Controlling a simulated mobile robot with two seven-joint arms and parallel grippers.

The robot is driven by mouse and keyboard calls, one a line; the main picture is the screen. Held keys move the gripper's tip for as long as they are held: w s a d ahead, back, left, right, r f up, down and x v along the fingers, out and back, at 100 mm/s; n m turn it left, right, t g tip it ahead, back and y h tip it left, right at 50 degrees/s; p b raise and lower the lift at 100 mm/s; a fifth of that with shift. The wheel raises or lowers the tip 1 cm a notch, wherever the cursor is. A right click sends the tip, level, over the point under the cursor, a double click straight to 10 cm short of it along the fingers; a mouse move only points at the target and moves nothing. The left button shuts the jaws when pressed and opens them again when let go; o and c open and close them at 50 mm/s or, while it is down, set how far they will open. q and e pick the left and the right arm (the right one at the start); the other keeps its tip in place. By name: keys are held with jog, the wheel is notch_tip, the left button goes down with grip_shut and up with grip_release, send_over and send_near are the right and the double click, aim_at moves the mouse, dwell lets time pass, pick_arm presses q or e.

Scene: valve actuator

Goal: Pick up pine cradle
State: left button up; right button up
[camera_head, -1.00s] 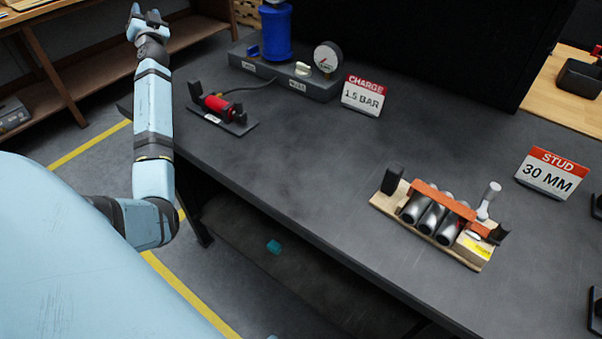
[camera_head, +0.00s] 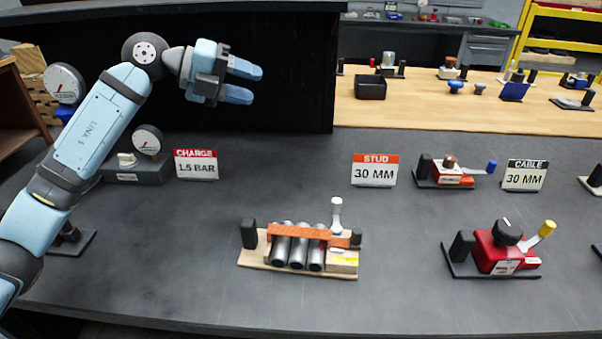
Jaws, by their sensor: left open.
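The pine cradle (camera_head: 262,260) is a pale wooden board on the dark bench, near the middle of the head view. It carries several silver cylinders under an orange bar (camera_head: 300,230), a pale-handled lever at its right, black upright posts at both ends and a yellow label. My left gripper (camera_head: 246,85) is raised above and behind the cradle in the picture, well apart from it. Its blue fingers point right, are open and hold nothing. My right gripper is not in view.
A red-and-white STUD 30 MM sign (camera_head: 375,170) stands behind the cradle. A CHARGE sign (camera_head: 196,164) stands to the left. A red device (camera_head: 497,252) on a black base sits to the right, with clear bench between. A dark panel (camera_head: 290,70) rises behind.

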pick_arm(q)
jog(key=s+d+f+m+g+y, duration=0.1)
jog(key=s+d+f+g+y, duration=0.2)
jog(key=s+f+y, duration=0.35)
jog(key=y, duration=0.6)
send_near(249, 232)
jog(key=w, duration=0.2)
jog(key=shift+w+d+r+m+g, duration=0.2)
jog(key=shift+w+r+m+g, duration=0.1)
jog(key=shift+w+r, duration=0.05)
jog(key=shift+s+a+f+y, duration=0.15)
jog(key=shift+a+f+y, duration=0.1)
jog(key=shift+a+f, duration=0.1)
jog(key=shift+f, duration=0.2)
notch_tip(249, 232, down, 6)
jog(key=shift+f, duration=0.1)
jog(key=shift+s+d+f, duration=0.1)
jog(key=shift+f, duration=1.2)
jog(key=shift+s+d+f, duration=0.1)
jog(key=shift+f, duration=1.25)
grip_shut()
